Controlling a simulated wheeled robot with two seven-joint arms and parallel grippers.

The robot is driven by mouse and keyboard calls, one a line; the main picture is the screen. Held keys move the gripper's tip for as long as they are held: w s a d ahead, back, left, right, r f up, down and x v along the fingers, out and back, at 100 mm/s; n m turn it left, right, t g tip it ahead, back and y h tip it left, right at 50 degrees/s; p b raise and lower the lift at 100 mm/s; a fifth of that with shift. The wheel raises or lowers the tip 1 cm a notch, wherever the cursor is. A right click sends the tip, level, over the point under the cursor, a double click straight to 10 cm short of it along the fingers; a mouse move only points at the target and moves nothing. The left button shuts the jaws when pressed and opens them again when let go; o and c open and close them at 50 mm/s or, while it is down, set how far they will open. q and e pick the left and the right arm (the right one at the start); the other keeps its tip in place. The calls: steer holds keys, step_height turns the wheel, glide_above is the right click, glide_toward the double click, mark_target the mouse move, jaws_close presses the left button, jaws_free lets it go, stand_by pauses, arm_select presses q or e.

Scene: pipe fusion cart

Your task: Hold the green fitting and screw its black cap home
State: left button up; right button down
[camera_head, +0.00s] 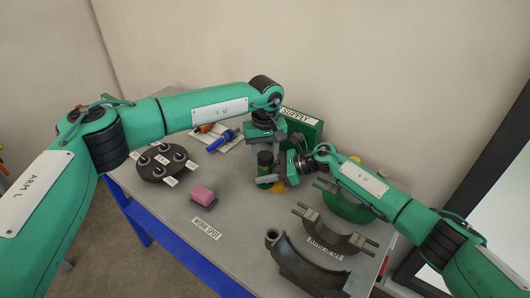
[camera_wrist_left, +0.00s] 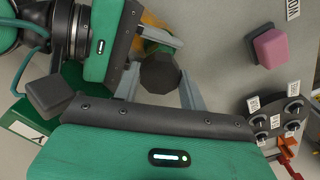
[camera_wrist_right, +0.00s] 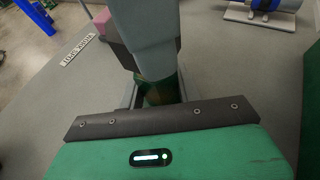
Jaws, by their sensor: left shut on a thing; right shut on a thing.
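The green fitting (camera_head: 264,171) stands upright near the middle of the table, partly hidden by my grippers. Its dark cap (camera_head: 265,157) is on top; the left wrist view shows it from above as a black many-sided disc (camera_wrist_left: 160,73). My left gripper (camera_head: 266,148) comes down from above and is shut on the cap, one finger on each side. My right gripper (camera_head: 272,170) reaches in from the right, below the left one, and is shut on the fitting. The right wrist view shows the green body (camera_wrist_right: 162,90) between its fingers, mostly behind my left gripper. How far the cap is threaded cannot be seen.
Grey clamp shells (camera_head: 308,268) stand front right; a green SUPPLY box (camera_head: 303,124) is behind.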

arm_select(q)
steer(key=shift+f, duration=0.6)
steer(key=m, duration=1)
steer(key=o, duration=0.9)
steer(key=shift+o, duration=0.2)
steer(key=shift+r, duration=2.3)
